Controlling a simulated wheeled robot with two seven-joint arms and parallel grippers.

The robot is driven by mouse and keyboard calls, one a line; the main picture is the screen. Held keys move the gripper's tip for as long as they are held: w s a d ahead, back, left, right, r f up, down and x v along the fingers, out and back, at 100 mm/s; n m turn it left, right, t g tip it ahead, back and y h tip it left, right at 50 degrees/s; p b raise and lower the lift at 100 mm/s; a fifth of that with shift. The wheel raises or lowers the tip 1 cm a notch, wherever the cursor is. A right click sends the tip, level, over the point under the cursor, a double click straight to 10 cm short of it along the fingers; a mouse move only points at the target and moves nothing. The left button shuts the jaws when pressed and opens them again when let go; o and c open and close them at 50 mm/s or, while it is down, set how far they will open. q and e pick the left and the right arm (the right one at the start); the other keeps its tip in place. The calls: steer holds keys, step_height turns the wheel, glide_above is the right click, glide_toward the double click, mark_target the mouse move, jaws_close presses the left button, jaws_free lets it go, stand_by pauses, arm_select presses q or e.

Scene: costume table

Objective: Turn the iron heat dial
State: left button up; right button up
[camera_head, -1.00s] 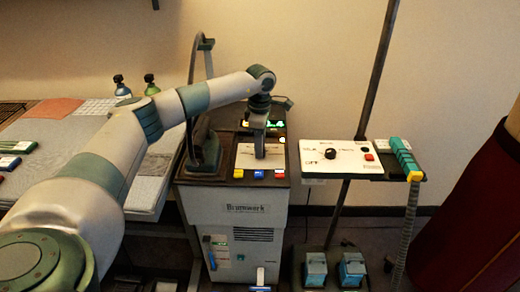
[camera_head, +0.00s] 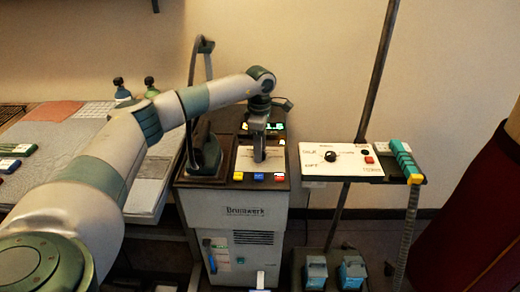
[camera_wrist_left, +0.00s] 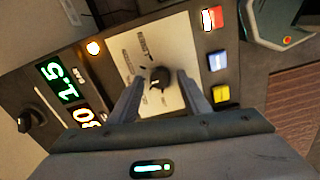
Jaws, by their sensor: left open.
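The iron heat dial is a black knob (camera_wrist_left: 158,79) on a pale labelled plate (camera_wrist_left: 152,42), seen in the left wrist view. My left gripper (camera_wrist_left: 157,92) is open, with one finger on either side of the knob. I cannot tell whether the fingers touch it. In the head view my left gripper (camera_head: 259,148) points down over the Brunnwerk unit (camera_head: 258,208), and it hides the knob there. My right gripper is not in view.
Red, blue and yellow buttons (camera_wrist_left: 217,61) line one side of the plate. A lit display (camera_wrist_left: 68,90) and another knob (camera_wrist_left: 25,121) are opposite. An iron (camera_head: 207,150) stands left of my gripper. A second white panel with a black knob (camera_head: 330,156) is to the right.

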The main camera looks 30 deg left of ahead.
arm_select(q)
step_height(320, 180, up, 4)
steer(key=shift+r+b, duration=0.1)
steer(key=shift+b, duration=0.35)
step_height(320, 180, up, 13)
steer(key=b, duration=0.2)
steer(key=shift+s, duration=0.15)
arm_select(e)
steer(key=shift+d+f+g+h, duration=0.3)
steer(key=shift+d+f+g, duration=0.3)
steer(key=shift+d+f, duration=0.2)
